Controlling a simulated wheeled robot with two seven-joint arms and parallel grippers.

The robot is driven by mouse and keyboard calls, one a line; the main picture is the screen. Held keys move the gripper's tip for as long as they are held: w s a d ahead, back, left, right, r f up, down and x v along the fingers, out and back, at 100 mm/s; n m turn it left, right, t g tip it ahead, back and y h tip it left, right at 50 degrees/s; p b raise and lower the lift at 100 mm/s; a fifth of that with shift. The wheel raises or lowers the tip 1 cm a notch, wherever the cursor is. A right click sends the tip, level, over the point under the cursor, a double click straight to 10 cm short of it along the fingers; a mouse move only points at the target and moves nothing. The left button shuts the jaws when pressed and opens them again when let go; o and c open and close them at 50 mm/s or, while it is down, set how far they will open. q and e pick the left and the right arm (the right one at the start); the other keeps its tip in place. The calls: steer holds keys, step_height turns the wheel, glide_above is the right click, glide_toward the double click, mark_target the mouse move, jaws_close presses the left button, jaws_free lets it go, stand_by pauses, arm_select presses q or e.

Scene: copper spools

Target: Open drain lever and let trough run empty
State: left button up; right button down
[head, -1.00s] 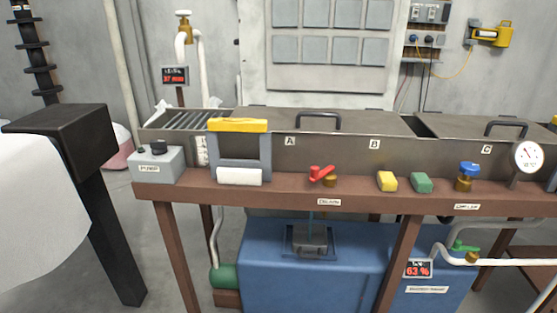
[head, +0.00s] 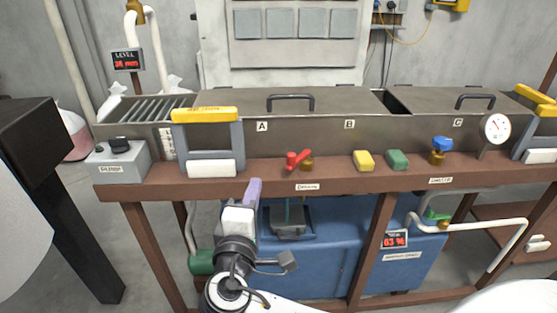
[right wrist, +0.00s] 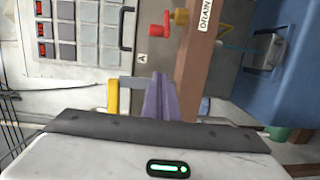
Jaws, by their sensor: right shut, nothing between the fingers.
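The red drain lever (head: 297,160) sits on a brass valve (head: 307,164) at the trough's front, above the drain label (head: 307,187). It also shows at the top of the right wrist view (right wrist: 160,30). The grey metal trough (head: 330,137) runs along the brown bench, with lids over much of it; the liquid inside is hidden. My right gripper (head: 253,190), with purple fingers, is shut and empty, below and left of the lever, apart from it. Its fingertips show in the wrist view (right wrist: 158,90). My left gripper is not in view.
A level display (head: 127,60) shows red digits, about 36 mm. A blue tank (head: 330,260) below has a 63 % display (head: 395,239). A yellow-topped grey frame (head: 208,140) stands left of the lever; yellow (head: 364,160) and green (head: 397,160) blocks lie right.

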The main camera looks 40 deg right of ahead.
steer(key=w+d+r+p, duration=0.1)
steer(key=w+d+p, duration=0.1)
steer(key=d, duration=0.7)
steer(key=shift+w+r+h, duration=0.3)
steer(key=shift+w+r, duration=0.05)
steer(key=shift+w, duration=0.5)
